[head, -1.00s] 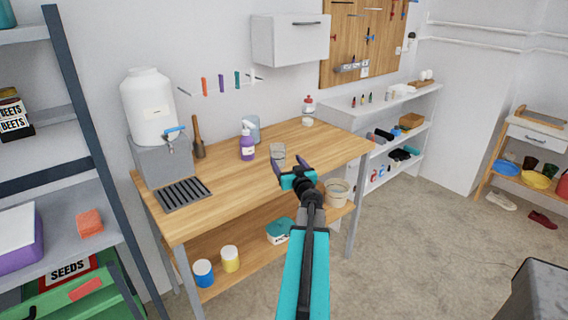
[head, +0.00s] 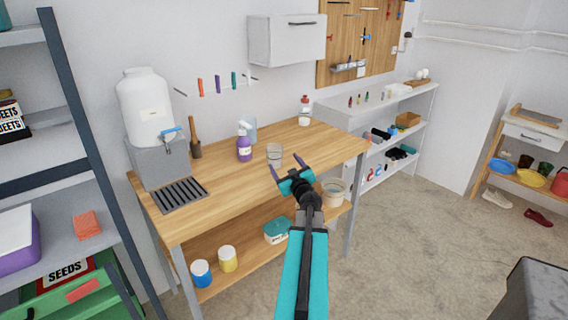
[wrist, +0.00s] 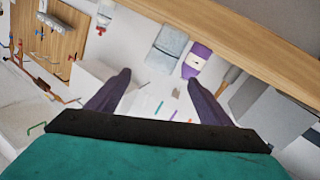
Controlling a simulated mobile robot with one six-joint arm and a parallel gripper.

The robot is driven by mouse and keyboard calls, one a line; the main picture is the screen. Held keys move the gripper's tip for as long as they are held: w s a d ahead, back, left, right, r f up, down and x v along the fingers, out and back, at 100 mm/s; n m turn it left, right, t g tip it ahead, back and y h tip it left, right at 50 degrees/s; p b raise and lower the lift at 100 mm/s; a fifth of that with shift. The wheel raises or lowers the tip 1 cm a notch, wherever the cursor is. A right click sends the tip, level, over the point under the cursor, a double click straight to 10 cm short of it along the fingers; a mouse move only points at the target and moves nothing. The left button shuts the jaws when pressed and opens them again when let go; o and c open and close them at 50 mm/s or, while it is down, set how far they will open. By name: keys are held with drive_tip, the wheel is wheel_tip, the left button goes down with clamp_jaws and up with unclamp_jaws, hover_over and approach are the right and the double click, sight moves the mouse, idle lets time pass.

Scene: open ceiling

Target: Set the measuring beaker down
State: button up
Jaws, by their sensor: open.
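The measuring beaker (head: 275,155), a small clear-grey cup, stands upright on the wooden workbench top (head: 228,190), near the middle. My gripper (head: 291,169) is open and empty. In the head view it appears just right of and nearer than the beaker, above the bench's front edge; the exact gap is unclear. In the wrist view, my gripper's two dark fingers (wrist: 158,80) are spread with nothing between them.
A white dispenser (head: 147,108) stands on the left. A red-capped bottle (head: 304,115) stands at the back right. The bench's right part is clear.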

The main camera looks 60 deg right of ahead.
drive_tip(key=n, duration=0.2)
drive_tip(key=s+n, duration=0.1)
drive_tip(key=shift+a+n+p, duration=0.3)
drive_tip(key=shift+a+n, duration=0.05)
drive_tip(key=shift+n, duration=0.05)
drive_tip(key=s+a+n+p, duration=0.2)
drive_tip(key=s+n, duration=0.1)
drive_tip(key=n, duration=1.1)
drive_tip(key=s+a+n+p, duration=0.2)
drive_tip(key=a+n+p, duration=0.1)
drive_tip(key=n, duration=1.2)
drive_tip(key=shift+s+f, duration=0.15)
drive_tip(key=shift+s, duration=0.25)
drive_tip(key=shift+c, duration=0.3)
